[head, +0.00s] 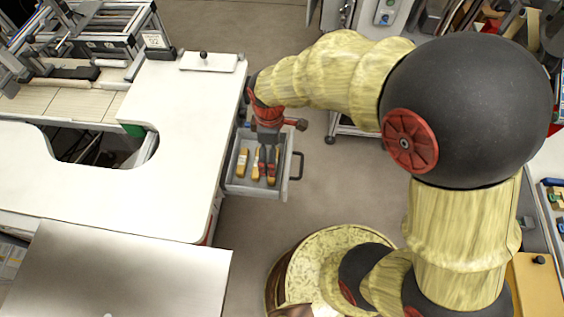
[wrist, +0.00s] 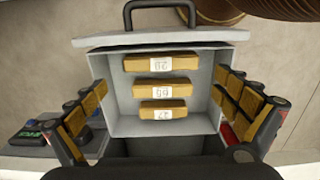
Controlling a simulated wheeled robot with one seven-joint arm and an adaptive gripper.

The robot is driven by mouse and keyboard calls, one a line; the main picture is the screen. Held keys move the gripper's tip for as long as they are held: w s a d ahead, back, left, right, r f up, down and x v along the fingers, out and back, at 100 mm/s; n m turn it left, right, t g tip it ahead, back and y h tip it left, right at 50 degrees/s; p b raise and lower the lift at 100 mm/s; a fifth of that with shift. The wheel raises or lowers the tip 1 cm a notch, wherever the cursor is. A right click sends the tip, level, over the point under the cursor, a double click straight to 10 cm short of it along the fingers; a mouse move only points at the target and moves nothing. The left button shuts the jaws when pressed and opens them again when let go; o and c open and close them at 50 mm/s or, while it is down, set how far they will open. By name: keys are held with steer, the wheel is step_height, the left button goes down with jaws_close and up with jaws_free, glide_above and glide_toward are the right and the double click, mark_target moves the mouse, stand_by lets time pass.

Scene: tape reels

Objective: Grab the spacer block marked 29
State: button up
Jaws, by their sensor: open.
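Three tan spacer blocks with white labels lie in an open grey drawer (wrist: 208,105), spaced apart in a row. In the wrist view they are the block by the handle (wrist: 162,62), the middle block (wrist: 180,91) and the near block (wrist: 178,110). Their labels are small and appear upside down; I cannot tell surely which reads 29. In the head view the left block (head: 242,161) and middle block (head: 255,163) show, the third partly hidden by my gripper (head: 268,176). My gripper is open and empty above the drawer, its fingers (wrist: 160,88) spread on either side of the row.
The drawer's handle (head: 298,165) is at its right end. A white worktop (head: 180,140) stands directly left of the drawer. A green-and-black device (wrist: 38,130) shows at the wrist view's left. Floor right of the drawer is clear.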

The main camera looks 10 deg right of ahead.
step_height(320, 180, down, 7)
steer(key=b, duration=0.3)
steer(key=shift+s+d+f, duration=0.15)
steer(key=shift+c, duration=0.4)
steer(key=c, duration=0.8)
steer(key=shift+o, duration=0.2)
